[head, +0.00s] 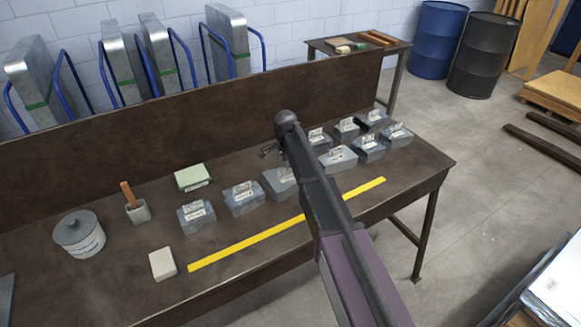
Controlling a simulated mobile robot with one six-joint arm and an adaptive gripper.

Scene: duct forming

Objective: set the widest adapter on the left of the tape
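Several grey metal adapters with white labels stand on the brown bench behind the yellow tape (245,244). Left ones are a near adapter (198,222), a second one (243,203) and a third one (271,184), partly hidden by my arm. A broad, low adapter (340,161) is just right of my arm, with others clustered beyond it. I cannot tell for sure which is widest.
A lidded tin (80,238), a small cup with a wooden-handled tool (138,213), a green box (193,178) and a beige block (162,264) stand on the bench's left. A back panel (190,118) rises behind. The bench surface around the tape's left end is mostly clear.

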